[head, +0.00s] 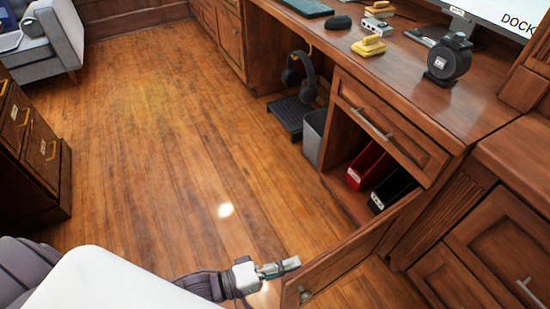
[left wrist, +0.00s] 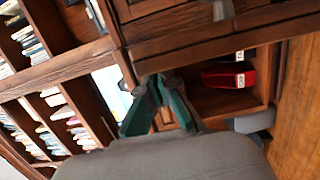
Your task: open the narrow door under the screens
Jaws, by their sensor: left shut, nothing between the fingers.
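The narrow door (head: 345,262) under the desk top stands swung well out from its cabinet in the head view, with a round knob (head: 305,296) near its free end. The open cabinet (head: 343,205) shows a red binder (head: 368,166) and a black binder (head: 392,188). My left gripper (head: 290,265) is shut and empty, just beside the door's free end; whether it touches the door I cannot tell. Its green fingers also show in the left wrist view (left wrist: 158,90), with the red binder (left wrist: 228,79) beyond. My right gripper is not in view.
A drawer (head: 385,130) with a bar handle sits above the opening. A grey bin (head: 313,135) and headphones (head: 300,75) on a stand are left of the cabinet. The screen (head: 505,15) is above the desk. Wood floor (head: 150,140) lies clear to the left.

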